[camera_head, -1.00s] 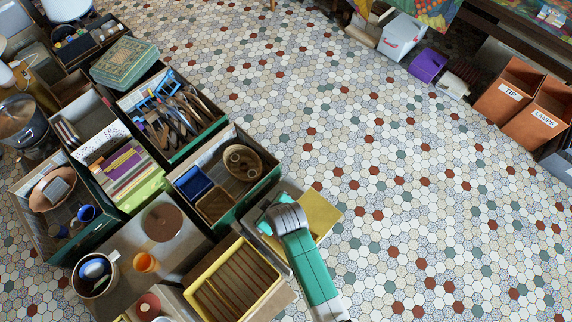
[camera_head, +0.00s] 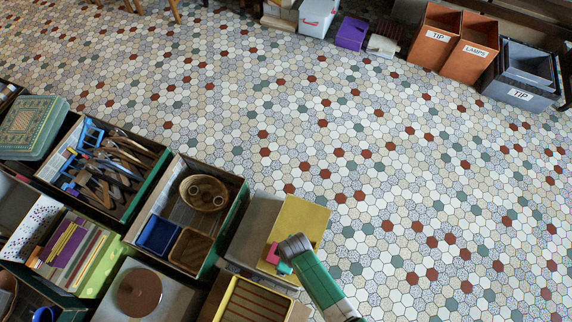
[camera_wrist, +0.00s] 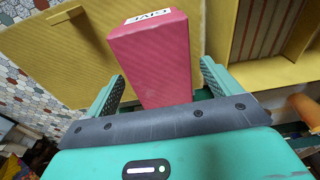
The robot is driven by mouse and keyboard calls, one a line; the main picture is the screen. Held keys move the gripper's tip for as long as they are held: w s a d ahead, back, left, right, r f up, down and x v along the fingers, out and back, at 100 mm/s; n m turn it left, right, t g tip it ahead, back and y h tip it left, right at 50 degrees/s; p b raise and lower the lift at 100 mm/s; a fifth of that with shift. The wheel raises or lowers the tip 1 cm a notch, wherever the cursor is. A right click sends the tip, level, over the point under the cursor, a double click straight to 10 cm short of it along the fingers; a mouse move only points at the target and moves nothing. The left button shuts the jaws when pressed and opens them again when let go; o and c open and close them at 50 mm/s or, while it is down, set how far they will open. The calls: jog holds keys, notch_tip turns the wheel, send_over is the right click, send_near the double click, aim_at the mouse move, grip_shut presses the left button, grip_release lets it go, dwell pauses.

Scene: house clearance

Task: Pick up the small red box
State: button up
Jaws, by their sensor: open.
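The small red box (camera_wrist: 151,57), pinkish red with a white label at one end, lies between the two teal fingers of my gripper (camera_wrist: 158,92) in the wrist view. The fingers are apart, one on each side of it, and a gap shows on both sides. In the head view a bit of the red box (camera_head: 272,253) shows just left of my gripper (camera_head: 282,266), over a yellow panel (camera_head: 304,222). The near end of the box is hidden by the gripper body.
A yellow-rimmed slatted tray (camera_head: 228,296) is close by at lower left. A green crate (camera_head: 242,214) holds a wicker basket (camera_head: 204,193) and a blue tray (camera_head: 159,236). Tiled floor on the right is clear.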

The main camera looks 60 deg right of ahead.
jog(key=f, duration=0.2)
jog(key=b, duration=0.1)
jog(key=shift+w+f, duration=0.25)
jog(key=shift+f, duration=0.15)
jog(key=shift+r, duration=0.15)
jog(key=shift+c, duration=0.2)
jog(key=c, duration=1.1)
notch_tip(320, 180, up, 4)
jog(key=p, duration=0.3)
jog(key=shift+r, duration=0.1)
jog(key=s+a+p, duration=0.1)
jog(key=s, duration=0.4)
jog(key=s+p, duration=0.2)
jog(key=s, duration=0.3)
jog(key=s+a+p, duration=0.1)
jog(key=s, duration=0.5)
jog(key=shift+a+r+p, duration=0.3)
jog(key=shift+r, duration=0.1)
